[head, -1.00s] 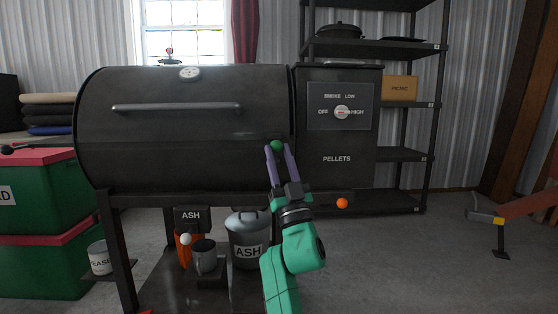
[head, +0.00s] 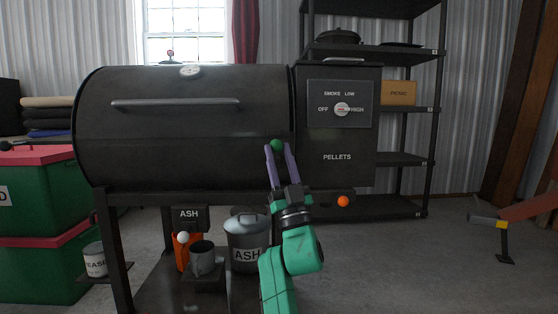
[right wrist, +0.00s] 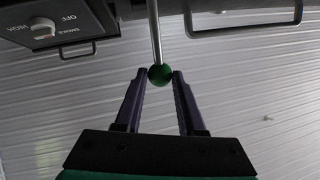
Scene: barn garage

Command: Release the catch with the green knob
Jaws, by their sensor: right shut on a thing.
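The green knob (head: 277,145) is a small ball at the right end of the black smoker barrel (head: 180,150). My right gripper (head: 277,150) reaches up to it from below and is shut on it, one purple finger on each side. In the right wrist view the green knob (right wrist: 160,75) sits on the end of a thin metal rod, between the tips of my right gripper (right wrist: 159,76). The catch itself is hard to make out against the dark barrel. My left gripper is in no view.
A pellet hopper (head: 337,170) with a dial (head: 342,109) stands right of the barrel. An orange knob (head: 343,201) is low beside my arm. Below the barrel are a grey ash can (head: 247,235), a mug (head: 202,258) and a white knob (head: 183,237).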

